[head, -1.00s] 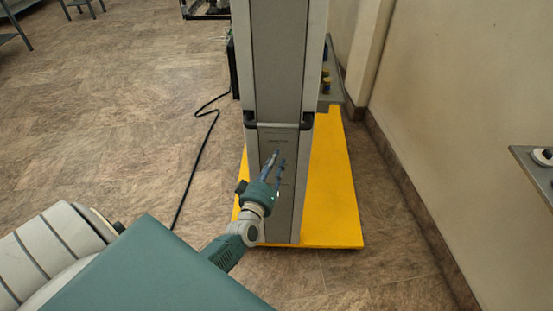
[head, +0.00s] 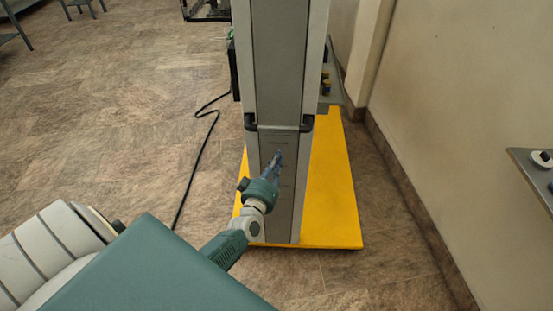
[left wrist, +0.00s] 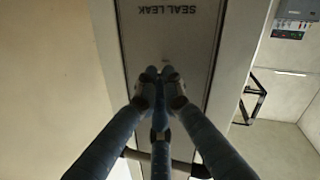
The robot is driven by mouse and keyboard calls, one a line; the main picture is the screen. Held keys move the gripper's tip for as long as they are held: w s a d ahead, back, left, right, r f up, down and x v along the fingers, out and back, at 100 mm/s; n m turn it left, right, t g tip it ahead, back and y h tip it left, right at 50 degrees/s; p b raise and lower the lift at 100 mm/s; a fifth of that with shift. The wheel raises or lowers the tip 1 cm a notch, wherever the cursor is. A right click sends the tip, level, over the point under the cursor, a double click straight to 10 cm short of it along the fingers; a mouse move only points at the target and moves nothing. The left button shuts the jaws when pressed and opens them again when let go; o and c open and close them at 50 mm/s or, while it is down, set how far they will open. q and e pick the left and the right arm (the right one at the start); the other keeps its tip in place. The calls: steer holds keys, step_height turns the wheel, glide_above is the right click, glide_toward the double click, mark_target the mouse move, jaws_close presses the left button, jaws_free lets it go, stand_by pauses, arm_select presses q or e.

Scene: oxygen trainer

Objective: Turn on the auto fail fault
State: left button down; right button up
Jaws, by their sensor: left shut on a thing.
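The trainer's tall grey column (head: 280,60) stands ahead, with a narrow front panel (head: 287,210) on its lower part. My left gripper (head: 278,156) is at this panel, with its fingers drawn together. In the left wrist view, the left gripper (left wrist: 159,72) is shut with its fingertips against the panel (left wrist: 190,45). The small control between the fingertips is hidden by them. An upside-down label reading SEAL LEAK (left wrist: 166,9) shows on the panel above the fingertips. No auto fail label can be read. My right gripper is not in view.
The column stands on a yellow base (head: 335,200). A black cable (head: 190,160) lies on the floor to its left. A wall (head: 450,120) runs along the right, with a grey ledge (head: 530,170) at the right edge. The floor at left is mostly open.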

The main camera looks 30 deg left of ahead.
arm_select(q)
step_height(320, 180, up, 2)
steer(key=g+h+p, duration=0.1)
steer(key=g+p, duration=0.1)
steer(key=p, duration=0.2)
steer(key=n+g+h+p, duration=0.1)
steer(key=g+p, duration=0.2)
steer(key=p, duration=0.2)
steer(key=g+h+p, duration=0.1)
steer(key=g+p, duration=0.1)
steer(key=p, duration=0.2)
steer(key=shift+w+a+r+n+g, duration=0.1)
steer(key=shift+w+r+n+g, duration=0.05)
steer(key=shift+r+n+g, duration=0.2)
steer(key=shift+a+g+h+p, duration=0.1)
steer(key=shift+g+h+p, duration=0.2)
steer(key=shift+g+h, duration=0.15)
